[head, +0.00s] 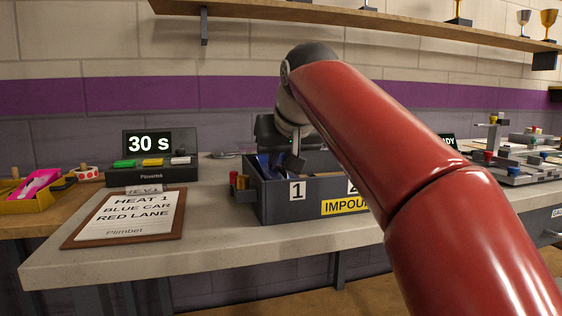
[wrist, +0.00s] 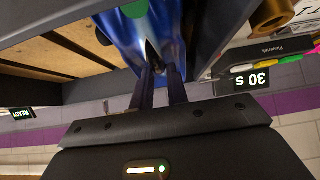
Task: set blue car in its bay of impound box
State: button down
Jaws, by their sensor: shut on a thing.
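The blue car (wrist: 165,28) is glossy and fills the top middle of the wrist view; only a blue patch of it (head: 264,163) shows in the head view. My gripper (wrist: 158,72) is shut on the car, with both fingers against it. In the head view my gripper (head: 295,163) points down at the left end of the dark impound box (head: 277,213), at the bay labelled 1. The car is at that bay, partly behind the front wall. I cannot tell if it touches the bay floor.
My red arm hides the box's right part. A clipboard (head: 127,219) reads blue car, red lane. A timer (head: 150,158) shows 30 s. A small holder with red and brass pegs (head: 240,182) adjoins the box's left side. A trophy shelf (head: 380,18) hangs above.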

jog(key=shift+f, duration=0.45)
jog(key=c, duration=1.4)
grip_release()
jog(key=shift+o, duration=0.2)
jog(key=shift+r, duration=0.5)
jog(key=p+v, duration=0.3)
jog(key=v, duration=0.9)
jog(key=shift+s, duration=0.1)
